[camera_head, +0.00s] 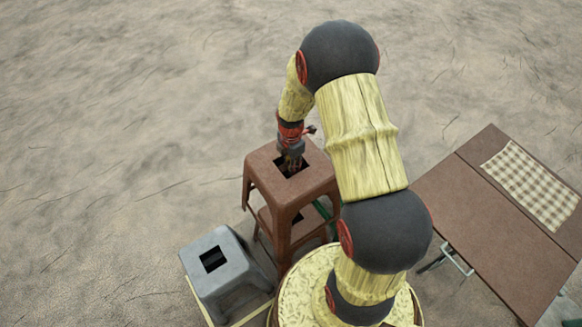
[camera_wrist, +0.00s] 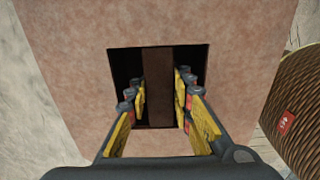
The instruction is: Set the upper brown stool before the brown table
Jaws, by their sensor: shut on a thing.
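The upper brown stool (camera_head: 314,178) stands upright left of my arm in the head view, with a square hole in its seat. A lower brown stool (camera_head: 268,217) shows between its legs, partly hidden. My gripper (camera_head: 291,165) points down into the seat hole. In the wrist view, my gripper (camera_wrist: 159,85) has its fingers on both sides of a brown strip (camera_wrist: 158,90) across the hole in the upper brown stool (camera_wrist: 230,30), and is shut on it. The brown table (camera_head: 485,225) is at the right of the head view, apart from the stools.
A grey stool (camera_head: 228,262) stands close to the left of the brown stools. A checkered cloth (camera_head: 530,185) lies on the table. Metal table legs (camera_head: 458,262) show at its left edge. The sandy ground behind is open.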

